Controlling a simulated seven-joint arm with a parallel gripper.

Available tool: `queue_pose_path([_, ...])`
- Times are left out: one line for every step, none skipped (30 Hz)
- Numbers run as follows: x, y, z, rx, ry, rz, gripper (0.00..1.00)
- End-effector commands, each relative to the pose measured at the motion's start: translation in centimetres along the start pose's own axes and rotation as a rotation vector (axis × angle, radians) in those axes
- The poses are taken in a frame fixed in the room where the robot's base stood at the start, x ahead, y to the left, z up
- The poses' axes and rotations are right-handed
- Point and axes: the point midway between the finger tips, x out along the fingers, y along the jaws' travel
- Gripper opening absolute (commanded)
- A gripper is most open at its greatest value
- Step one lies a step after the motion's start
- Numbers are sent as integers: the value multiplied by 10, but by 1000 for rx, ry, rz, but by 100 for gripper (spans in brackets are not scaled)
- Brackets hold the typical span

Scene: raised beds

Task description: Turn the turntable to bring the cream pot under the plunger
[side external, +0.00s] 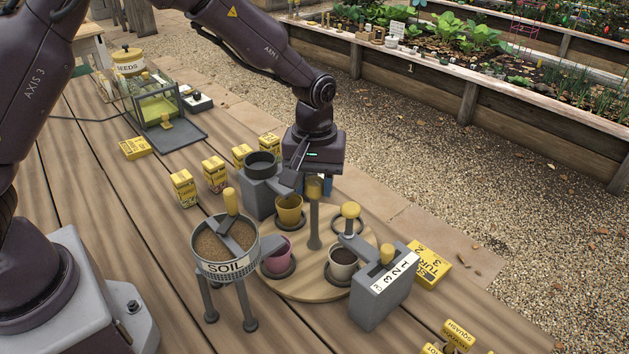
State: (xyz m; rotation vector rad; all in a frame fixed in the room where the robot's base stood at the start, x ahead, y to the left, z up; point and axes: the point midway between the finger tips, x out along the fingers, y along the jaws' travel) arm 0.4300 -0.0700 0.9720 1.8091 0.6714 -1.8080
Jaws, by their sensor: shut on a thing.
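The round wooden turntable (312,285) carries a cream pot (343,270) of dark soil at its right, a pink pot (275,262) at its left and a yellow pot (289,211) at the back left. The plunger (350,211), with a yellow knob, stands on a grey stand (380,292) marked 1 2 3. Its arm reaches over the cream pot's back edge; I cannot tell how exactly they line up. My gripper (314,182) points down, shut on the yellow top of the turntable's central post (314,224). The contact is partly hidden.
A soil hopper (226,268) on legs stands close at the left. A grey stand with a dark cup (261,164) is behind the yellow pot. Yellow packets (183,188) line the back left, and a yellow card (428,264) lies at the right. The front planks are mostly clear.

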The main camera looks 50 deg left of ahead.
Motion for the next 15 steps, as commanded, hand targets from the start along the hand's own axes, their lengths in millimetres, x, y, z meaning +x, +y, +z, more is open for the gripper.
queue_pose_path([-1, -1, 1, -18, -5, -3, 13])
queue_pose_path([0, -1, 1, -27, -5, -3, 13])
queue_pose_path([-1, -1, 1, -38, -4, -3, 13])
queue_pose_path([-1, -1, 1, -46, -4, -3, 13])
queue_pose_path([-1, -1, 1, -52, -4, -3, 13])
queue_pose_path([-1, -1, 1, -59, -5, -3, 13])
queue_pose_path([-1, -1, 1, -63, -5, -3, 13])
queue_pose_path([-1, -1, 1, -67, -5, -3, 13])
queue_pose_path([-1, -1, 1, -71, -5, -3, 13])
queue_pose_path([-1, -1, 1, -73, -5, -3, 13])
queue_pose_path([-1, -1, 1, -74, -5, -3, 13])
queue_pose_path([-1, -1, 1, -76, -5, -3, 13])
queue_pose_path([-1, -1, 1, -76, -5, -3, 13])
queue_pose_path([-1, -1, 1, -76, -5, -3, 13])
queue_pose_path([-1, -1, 1, -76, -5, -3, 13])
